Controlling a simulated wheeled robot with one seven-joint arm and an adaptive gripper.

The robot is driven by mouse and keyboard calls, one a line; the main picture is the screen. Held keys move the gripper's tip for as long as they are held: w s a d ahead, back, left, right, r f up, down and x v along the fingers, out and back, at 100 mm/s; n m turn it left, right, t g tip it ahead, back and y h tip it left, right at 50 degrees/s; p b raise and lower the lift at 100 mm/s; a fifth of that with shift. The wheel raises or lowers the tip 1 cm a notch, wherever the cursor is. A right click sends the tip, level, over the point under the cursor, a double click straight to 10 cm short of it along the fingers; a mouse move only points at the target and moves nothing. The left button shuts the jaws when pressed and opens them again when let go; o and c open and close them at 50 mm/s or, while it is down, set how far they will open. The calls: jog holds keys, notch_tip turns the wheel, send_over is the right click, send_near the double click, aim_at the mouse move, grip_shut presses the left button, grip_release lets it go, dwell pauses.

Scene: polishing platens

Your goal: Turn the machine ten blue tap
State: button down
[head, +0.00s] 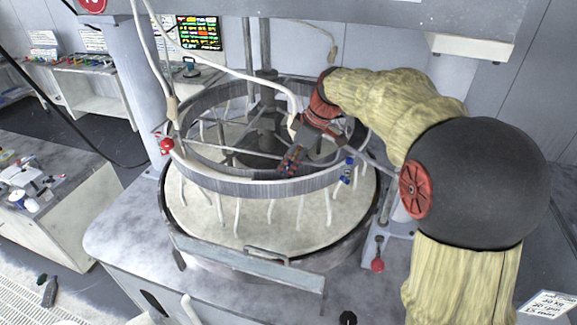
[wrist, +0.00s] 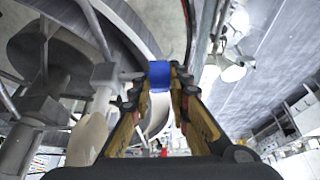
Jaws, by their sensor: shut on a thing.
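The machine is a large round polishing unit with a grey ring (head: 240,184) above a pale platen (head: 262,225). In the wrist view, a small blue tap (wrist: 159,74) sits between the two fingertips of my gripper (wrist: 160,82); the jaws are shut on it. In the head view my gripper (head: 289,162) reaches down at the ring's near side, and the tap it holds cannot be made out clearly there. Another blue fitting (head: 347,170) shows on the ring to the right of my gripper. A red tap (head: 166,145) is at the ring's left.
Pale hoses (head: 238,75) run over the ring. A grey bar with a handle (head: 245,268) crosses the front of the machine. A red-knobbed lever (head: 377,264) stands at the right. Benches with small items (head: 35,180) are at the left, with floor between them.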

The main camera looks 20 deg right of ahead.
jog(key=shift+d+f+b, duration=0.1)
jog(key=shift+f+b, duration=0.05)
jog(key=shift+b, duration=0.3)
jog(key=t+y+b, duration=0.1)
jog(key=b, duration=0.3)
jog(key=shift+d+f, duration=0.1)
jog(key=shift+f, duration=0.05)
jog(key=t+y+b, duration=0.1)
jog(key=b, duration=0.4)
jog(key=t+y+b, duration=0.1)
jog(key=y+b, duration=0.1)
jog(key=b, duration=0.3)
jog(key=shift+s+d+f, duration=0.15)
jog(key=shift+d+f, duration=0.05)
jog(key=y+b, duration=0.1)
jog(key=b, duration=0.3)
jog(key=t+y+b, duration=0.1)
jog(key=b, duration=0.3)
jog(key=shift+s+d+r+t+y, duration=0.1)
jog(key=shift+s+t+y, duration=0.05)
jog(key=shift+t+y, duration=0.2)
jog(key=shift+r+y+b, duration=0.2)
jog(key=shift+y+b, duration=0.05)
jog(key=shift+b, duration=0.6)
jog(key=c, duration=1.8)
grip_release()
jog(key=shift+o, duration=0.6)
